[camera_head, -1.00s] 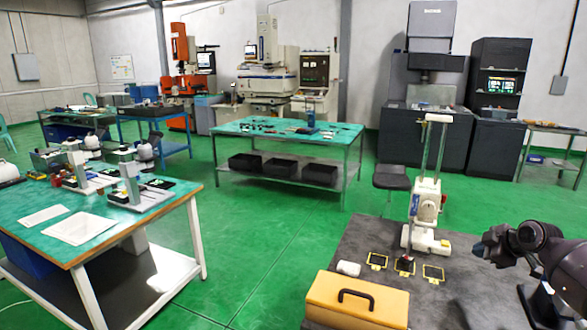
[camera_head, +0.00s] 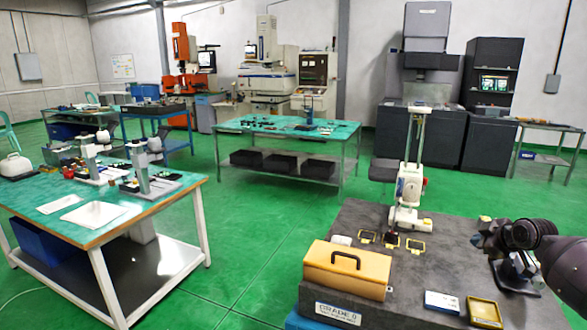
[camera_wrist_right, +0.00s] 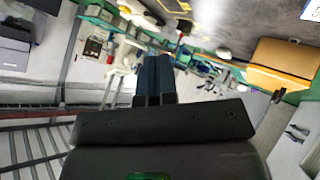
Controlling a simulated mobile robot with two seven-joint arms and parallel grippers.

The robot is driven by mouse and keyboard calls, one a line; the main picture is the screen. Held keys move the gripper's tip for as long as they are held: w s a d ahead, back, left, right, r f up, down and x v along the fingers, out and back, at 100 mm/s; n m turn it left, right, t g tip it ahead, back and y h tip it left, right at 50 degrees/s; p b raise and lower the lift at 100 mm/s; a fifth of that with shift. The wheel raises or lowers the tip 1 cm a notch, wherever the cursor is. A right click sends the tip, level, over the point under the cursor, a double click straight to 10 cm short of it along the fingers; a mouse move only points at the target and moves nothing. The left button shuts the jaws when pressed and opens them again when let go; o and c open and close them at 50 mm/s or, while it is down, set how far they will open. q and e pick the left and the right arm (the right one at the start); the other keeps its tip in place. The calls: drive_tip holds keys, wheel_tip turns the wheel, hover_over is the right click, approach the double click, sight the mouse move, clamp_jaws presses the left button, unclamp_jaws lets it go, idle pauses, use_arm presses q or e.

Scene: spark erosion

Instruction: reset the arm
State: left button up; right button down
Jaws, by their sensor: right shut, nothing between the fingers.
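My right arm comes in from the right edge of the head view, over the right part of the dark grey surface plate (camera_head: 345,225). In the right wrist view the two dark blue fingers (camera_wrist_right: 155,72) lie side by side, shut and empty. My left gripper is not in view.
The plate bears a white stand with columns (camera_head: 410,180), small yellow-framed pieces (camera_head: 391,242), a yellow case (camera_head: 347,270), a white-and-blue box (camera_head: 441,302) and a yellow tray (camera_head: 484,311). Green-topped benches (camera_head: 290,130) stand beyond. Green floor (camera_head: 260,215) lies free between them.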

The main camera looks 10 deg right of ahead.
drive_tip(key=s+a+f+t, duration=0.1)
drive_tip(key=a+f, duration=0.1)
drive_tip(key=a, duration=0.3)
drive_tip(key=s+a+f+m+t, duration=0.1)
drive_tip(key=a+f, duration=0.1)
drive_tip(key=a, duration=0.3)
drive_tip(key=s+a+f+t, duration=0.1)
drive_tip(key=a+f, duration=0.1)
drive_tip(key=a, duration=0.3)
drive_tip(key=shift+s+f+m+y, duration=0.25)
drive_tip(key=shift+s+m+y, duration=0.05)
drive_tip(key=shift+m, duration=0.1)
drive_tip(key=s+a+f+m, duration=0.2)
drive_tip(key=s+a+f, duration=0.2)
drive_tip(key=s, duration=0.6)
drive_tip(key=s+a+f+m+g+h, duration=0.1)
drive_tip(key=s+a+f+m, duration=0.1)
drive_tip(key=s+a+f, duration=0.3)
drive_tip(key=s+a+f+m, duration=0.2)
drive_tip(key=s+a+f, duration=0.3)
drive_tip(key=s, duration=1.2)
wheel_tip(320, 180, down, 4)
drive_tip(key=shift+s+r+g+h, duration=0.1)
drive_tip(key=shift+s+g+h, duration=0.05)
drive_tip(key=shift+g+h, duration=0.15)
